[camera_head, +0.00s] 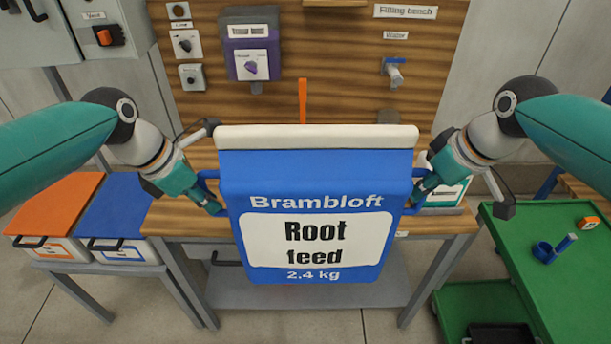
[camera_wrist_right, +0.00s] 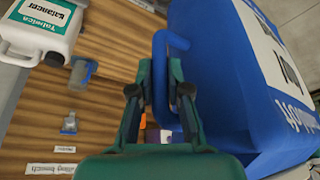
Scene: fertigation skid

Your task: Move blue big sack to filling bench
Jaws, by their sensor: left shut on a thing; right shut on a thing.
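The blue big sack (camera_head: 230,205) is labelled "Brambloft Root feed 2.4 kg" and has a white top edge. It hangs upright between my two grippers in front of the filling bench (camera_head: 190,222), hiding the middle of its top. My left gripper (camera_head: 215,205) is shut on the sack's left side handle. My right gripper (camera_head: 412,205) is shut on its right side handle. In the right wrist view, my right gripper (camera_wrist_right: 160,92) has the blue handle between its fingers, with the sack (camera_wrist_right: 215,80) beside it.
A white jug (camera_wrist_right: 42,28) stands on the bench at the right. Orange (camera_head: 55,203) and blue (camera_head: 115,210) lidded bins stand at left. A green cart (camera_head: 560,285) with a blue cup stands at right. A wooden back panel (camera_head: 340,70) carries switches and a tap (camera_head: 395,73).

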